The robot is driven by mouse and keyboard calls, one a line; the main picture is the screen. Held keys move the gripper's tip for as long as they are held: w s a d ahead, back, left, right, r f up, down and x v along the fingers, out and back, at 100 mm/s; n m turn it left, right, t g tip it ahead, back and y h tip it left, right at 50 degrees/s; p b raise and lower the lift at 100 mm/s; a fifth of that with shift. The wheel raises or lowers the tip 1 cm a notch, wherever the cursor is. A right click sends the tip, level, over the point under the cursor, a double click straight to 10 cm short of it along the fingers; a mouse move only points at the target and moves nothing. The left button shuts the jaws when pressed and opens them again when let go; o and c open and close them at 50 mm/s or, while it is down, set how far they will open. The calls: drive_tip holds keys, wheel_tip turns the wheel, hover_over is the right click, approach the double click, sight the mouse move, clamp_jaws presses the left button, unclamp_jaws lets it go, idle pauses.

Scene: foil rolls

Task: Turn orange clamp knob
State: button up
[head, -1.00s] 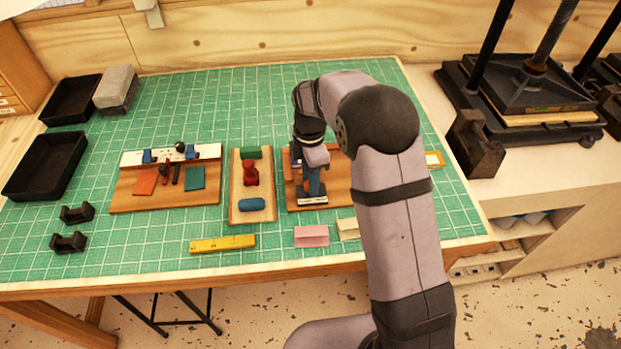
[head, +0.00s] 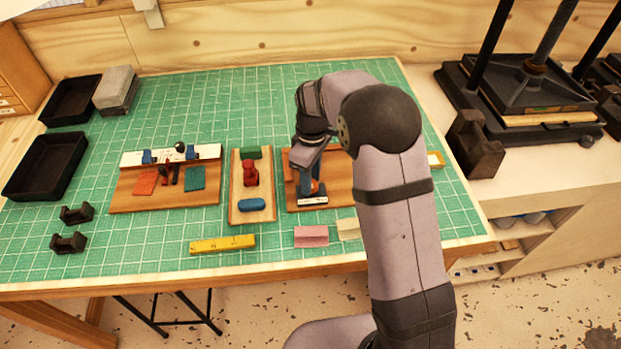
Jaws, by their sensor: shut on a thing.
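My gripper (head: 308,184) points down over the right wooden board (head: 341,182), near its left end. A small orange part (head: 315,187), which looks like the clamp knob, shows right at my fingertips. The jaws look shut on it, though my wrist hides most of the grip. A blue-grey clamp body with a pale labelled base (head: 313,200) stands on the board just in front of the fingers. The far part of the board is hidden behind my arm.
A narrow board (head: 262,205) with a red piece (head: 250,173) stands close on the left. Further left is a board (head: 125,200) with coloured pads. The mat's back area is clear.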

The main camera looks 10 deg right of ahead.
drive_tip(key=m, duration=0.7)
drive_tip(key=shift+r, duration=0.1)
drive_tip(key=m, duration=0.7)
drive_tip(key=shift+d+t, duration=0.1)
drive_tip(key=shift+t, duration=0.2)
drive_tip(key=o, duration=1)
drive_tip(key=shift+o, duration=0.2)
drive_tip(key=shift+r, duration=0.1)
drive_tip(key=shift+d+r+b, duration=0.1)
drive_tip(key=shift+r+b, duration=1.15)
drive_tip(key=shift+r, duration=2.35)
